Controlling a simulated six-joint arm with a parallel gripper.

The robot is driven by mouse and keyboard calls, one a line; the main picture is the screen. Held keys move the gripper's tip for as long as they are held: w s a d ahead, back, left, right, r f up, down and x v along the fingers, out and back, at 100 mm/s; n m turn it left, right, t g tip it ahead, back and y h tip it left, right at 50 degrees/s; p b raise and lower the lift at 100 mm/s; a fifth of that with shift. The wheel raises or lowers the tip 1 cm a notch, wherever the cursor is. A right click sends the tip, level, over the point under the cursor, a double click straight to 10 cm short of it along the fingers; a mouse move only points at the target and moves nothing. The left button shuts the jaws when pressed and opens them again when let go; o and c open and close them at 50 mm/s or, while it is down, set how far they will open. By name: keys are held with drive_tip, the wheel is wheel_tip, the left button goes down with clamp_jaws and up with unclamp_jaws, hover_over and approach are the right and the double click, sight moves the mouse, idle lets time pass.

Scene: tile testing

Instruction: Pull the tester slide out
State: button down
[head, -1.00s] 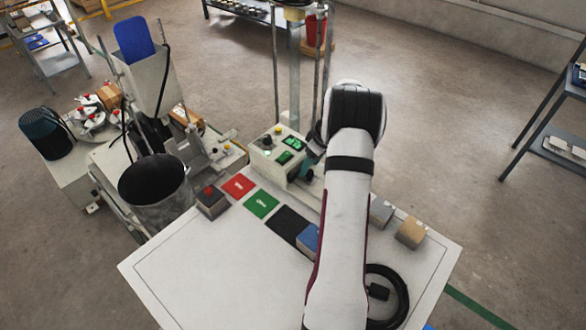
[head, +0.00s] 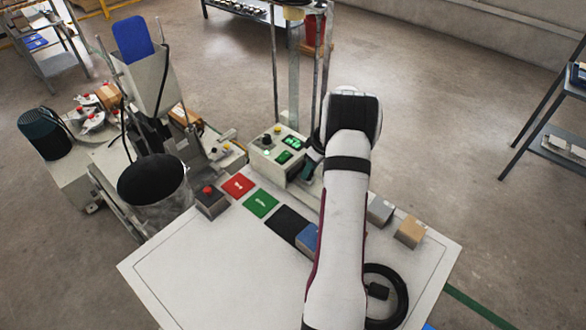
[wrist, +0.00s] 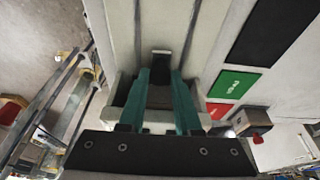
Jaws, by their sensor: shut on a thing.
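The tester (head: 280,150) stands behind the table's far edge, with green displays and knobs on its pale control box. My gripper (wrist: 161,75) has teal fingers on either side of a small dark handle (wrist: 160,62) in the wrist view. It is shut on this handle, which sits at the end of a pale slide (wrist: 165,22) running between two rails. In the head view my gripper (head: 309,170) shows only partly beside the control box, behind my arm. The slide is mostly hidden there, and I cannot tell how far out it is.
The white table (head: 220,265) carries a red pad (head: 239,185), a green pad (head: 261,204), a black pad (head: 287,226) and a red-button box (head: 210,201). Grey (head: 380,210) and tan (head: 410,232) blocks lie right of my arm. The table's front left is clear.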

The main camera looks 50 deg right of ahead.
drive_tip(key=shift+s, duration=2.85)
drive_tip(key=shift+s+d, duration=0.1)
drive_tip(key=shift+s, duration=2.8)
drive_tip(key=c, duration=0.6)
unclamp_jaws()
drive_tip(key=shift+c, duration=0.2)
wheel_tip(320, 180, up, 6)
